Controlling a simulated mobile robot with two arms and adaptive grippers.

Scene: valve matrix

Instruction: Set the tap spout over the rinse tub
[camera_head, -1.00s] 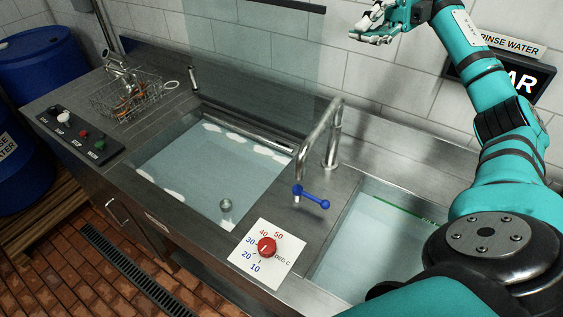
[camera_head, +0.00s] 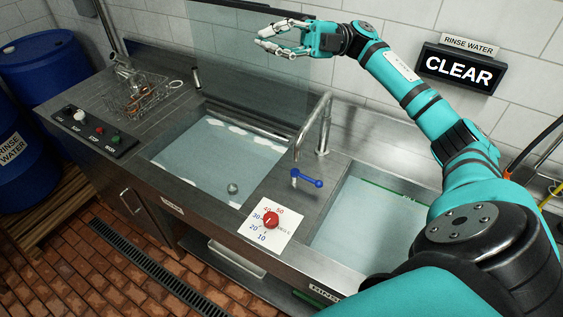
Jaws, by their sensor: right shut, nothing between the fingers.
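The chrome tap (camera_head: 325,122) stands upright at the back of the steel deck between two basins. Its bent spout comes toward me and ends above the divider, near the blue lever (camera_head: 306,178). My right gripper (camera_head: 262,36) is shut and empty, high in front of the glass panel, behind and left of the tap. My left gripper is out of view.
A glass panel (camera_head: 260,65) stands behind the left basin. A red dial (camera_head: 270,219) sits on the front deck. A wire basket (camera_head: 140,97) and a button panel (camera_head: 88,130) are at left. A wall sign reads CLEAR (camera_head: 458,69). Blue barrels (camera_head: 45,75) stand far left.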

